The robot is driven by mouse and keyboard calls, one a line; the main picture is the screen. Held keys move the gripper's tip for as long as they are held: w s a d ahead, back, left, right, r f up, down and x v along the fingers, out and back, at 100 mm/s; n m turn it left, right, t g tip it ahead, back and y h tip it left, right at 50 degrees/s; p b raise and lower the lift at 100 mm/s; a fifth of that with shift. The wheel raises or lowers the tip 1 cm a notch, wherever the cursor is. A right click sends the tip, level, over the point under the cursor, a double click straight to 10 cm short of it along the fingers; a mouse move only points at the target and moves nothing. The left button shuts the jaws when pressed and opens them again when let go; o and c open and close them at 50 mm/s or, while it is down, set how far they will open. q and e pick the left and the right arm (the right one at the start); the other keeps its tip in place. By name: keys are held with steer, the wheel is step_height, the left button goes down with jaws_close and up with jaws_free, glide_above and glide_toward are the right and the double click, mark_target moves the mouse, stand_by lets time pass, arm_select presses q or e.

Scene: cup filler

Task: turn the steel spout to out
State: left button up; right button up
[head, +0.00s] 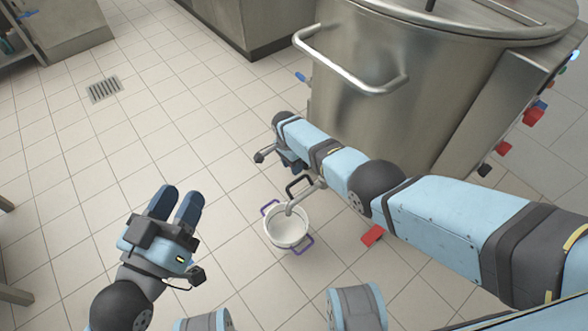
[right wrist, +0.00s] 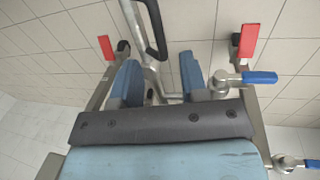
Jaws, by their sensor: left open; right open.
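The steel spout (head: 303,196) is a thin metal pipe whose end is over a white pot (head: 288,231) with purple handles. A black loop handle (head: 293,183) is beside it. In the right wrist view the spout (right wrist: 149,72) and black handle (right wrist: 156,30) show beyond my right gripper (right wrist: 158,76). That gripper is open, with the pipe in line between its fingers; I cannot tell how near it is. In the head view my right gripper's fingers are mostly hidden by its wrist and arm. My left gripper (head: 178,204) is open and empty above the floor, left of the pot.
A large steel kettle (head: 375,100) with a bar handle (head: 350,75) stands behind my right arm. Blue-handled valves (right wrist: 258,78) and red feet or pedals (right wrist: 249,42) flank the right gripper. The tiled floor at left is clear around a drain (head: 104,90).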

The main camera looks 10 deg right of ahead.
arm_select(q)
steer(key=a+r+p, duration=0.1)
steer(key=p, duration=0.2)
steer(key=shift+r+y, duration=0.35)
steer(key=shift+y, duration=0.05)
arm_select(e)
step_height(320, 180, up, 7)
steer(key=w, duration=0.1)
steer(key=shift+w+a+r, duration=0.15)
steer(key=shift+a+r, duration=0.05)
steer(key=shift+a, duration=0.1)
